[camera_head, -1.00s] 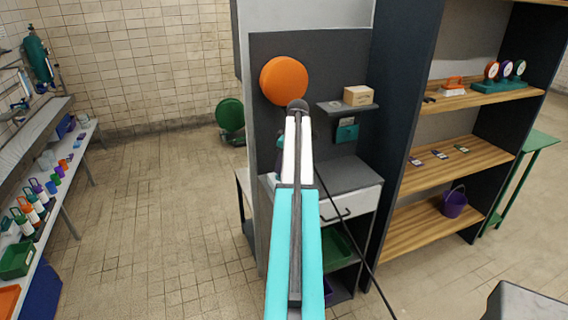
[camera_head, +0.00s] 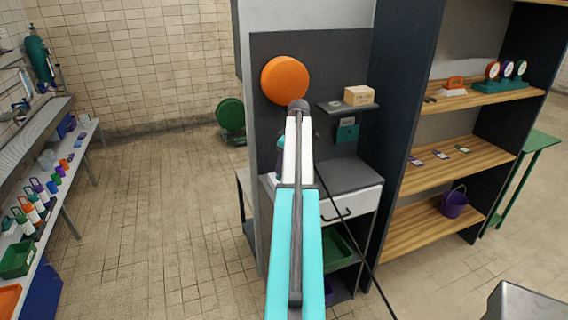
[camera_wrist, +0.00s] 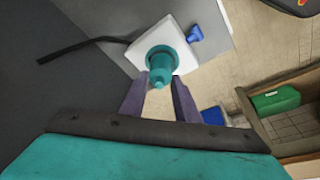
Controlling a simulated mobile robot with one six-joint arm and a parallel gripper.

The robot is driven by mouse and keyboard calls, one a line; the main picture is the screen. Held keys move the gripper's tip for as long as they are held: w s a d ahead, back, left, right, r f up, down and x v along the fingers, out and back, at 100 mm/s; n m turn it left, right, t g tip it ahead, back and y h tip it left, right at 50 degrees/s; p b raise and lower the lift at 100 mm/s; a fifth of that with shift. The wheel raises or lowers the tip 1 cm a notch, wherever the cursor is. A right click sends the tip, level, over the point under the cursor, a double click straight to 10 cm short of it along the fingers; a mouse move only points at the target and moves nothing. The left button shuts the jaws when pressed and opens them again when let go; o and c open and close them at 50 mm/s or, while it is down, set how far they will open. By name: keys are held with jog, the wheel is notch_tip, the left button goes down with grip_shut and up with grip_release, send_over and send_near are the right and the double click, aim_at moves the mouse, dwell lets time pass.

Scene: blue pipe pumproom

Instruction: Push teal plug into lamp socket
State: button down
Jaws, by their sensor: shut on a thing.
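In the wrist view, the teal plug (camera_wrist: 161,66) is a stepped round body between the tips of my gripper (camera_wrist: 159,80), which is shut on it. Directly beyond the plug is a white square socket block (camera_wrist: 179,33) on a light grey surface. The plug overlaps the block's face in this view; I cannot tell how deep it sits. A black cable (camera_wrist: 88,43) runs left from beside the block.
A blue knob-like part (camera_wrist: 196,34) sits right beside the socket block. In the head view, an orange disc (camera_head: 284,80) is on the dark panel above, and a small shelf (camera_head: 344,108) holds a box (camera_head: 358,95). A drawer cabinet (camera_head: 350,203) stands to the right. Floor at left is open.

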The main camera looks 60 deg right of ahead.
jog(key=shift+f, duration=0.55)
jog(key=c, duration=1.3)
grip_release()
jog(key=shift+o, duration=0.2)
jog(key=shift+r, duration=0.1)
jog(key=b+v, duration=0.4)
jog(key=v, duration=0.9)
jog(key=shift+r, duration=0.3)
jog(key=shift+s, duration=0.1)
